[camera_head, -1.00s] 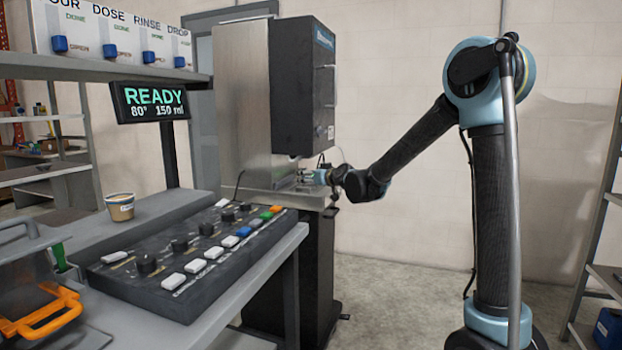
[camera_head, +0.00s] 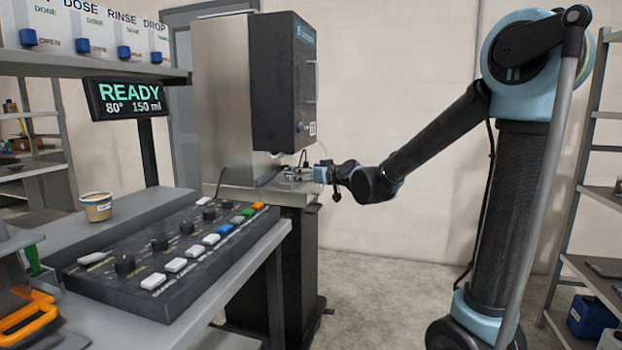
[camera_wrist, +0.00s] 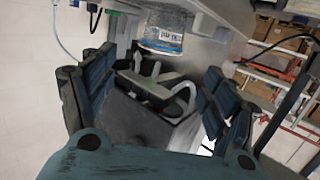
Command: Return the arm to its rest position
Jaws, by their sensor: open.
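My arm reaches left across the head view, bent at the elbow. My gripper (camera_head: 300,174) is at its end, low at the front of the tall dispensing machine (camera_head: 284,85), just above the stand's top. In the wrist view my gripper (camera_wrist: 155,95) is open, with dark padded fingers wide apart on both sides. A clear container with a printed label (camera_wrist: 163,38) shows beyond the fingertips, apart from them. Nothing is visibly held. Some grey and dark parts lie between the fingers and are hard to make out.
A control panel (camera_head: 170,250) with buttons and knobs lies on the grey bench at left. Shelving (camera_head: 600,190) is at the right edge.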

